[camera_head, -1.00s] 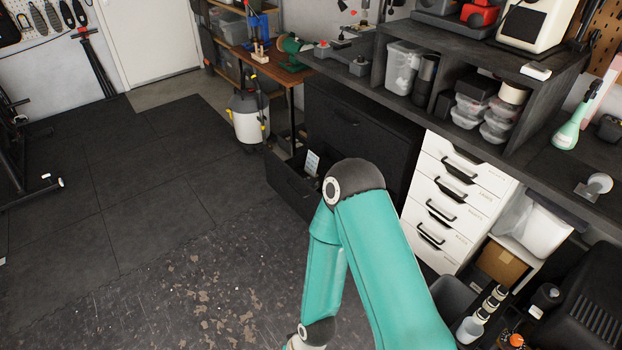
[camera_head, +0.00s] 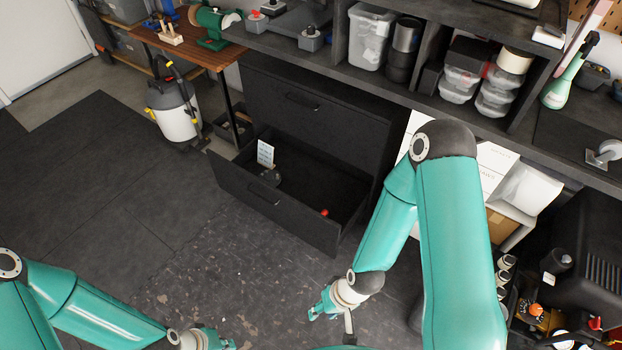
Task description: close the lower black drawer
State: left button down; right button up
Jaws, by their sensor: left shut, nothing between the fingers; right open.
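The lower black drawer (camera_head: 300,219) is pulled far out of the black cabinet (camera_head: 318,84) in the middle of the view. Its front has a dark handle (camera_head: 264,194). Inside lie a white card (camera_head: 265,153), a small dark item and a small red thing (camera_head: 324,212). The upper drawer (camera_head: 290,104) is shut. My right gripper (camera_head: 322,308) is open and empty, in front of the drawer's right end and apart from it. My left gripper (camera_head: 222,341) is shut and empty at the bottom edge, away from the drawer; its tips are small and partly cut off.
A white and dark sprayer (camera_head: 175,113) stands on the floor left of the drawer. A white drawer unit (camera_head: 492,160) stands to the right, partly hidden by my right arm. Bins and containers stand on the bench above. The floor in front of the drawer is clear.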

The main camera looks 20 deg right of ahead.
aim_at(314, 180)
jog(key=z, duration=0.4)
jog(key=i, duration=0.9)
jog(key=z, duration=0.55)
jog(key=k, duration=0.75)
jog(key=z, duration=0.2)
jog(key=i, duration=0.75)
jog(key=u, duration=0.1)
